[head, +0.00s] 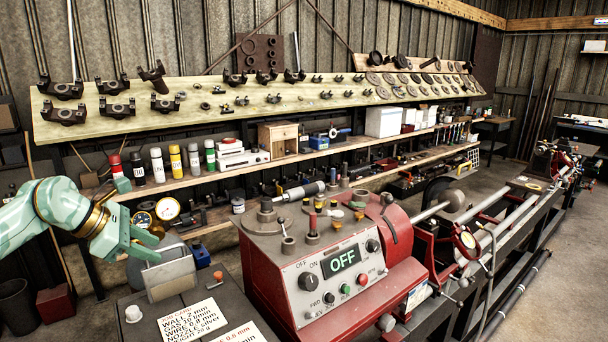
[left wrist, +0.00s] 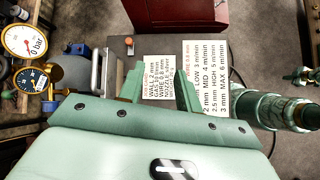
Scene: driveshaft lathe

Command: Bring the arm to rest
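My left arm comes in from the left in the head view, and its pale green left gripper (head: 148,242) hangs in the air near the grey gas bottle and its gauges. In the left wrist view the two fingers of the left gripper (left wrist: 158,88) stand apart with nothing between them. Through the gap I see printed cards (left wrist: 205,75) lying on a dark surface beyond. A pale green part of my own body shows at the right of that view. I see no right gripper in either view.
Two pressure gauges (head: 167,208) stand close behind the left gripper. A grey handled box (head: 169,274) is just below it. The red lathe headstock (head: 325,265), its display reading OFF, stands to the right. A sloping parts board (head: 240,98) and shelf (head: 225,170) run behind.

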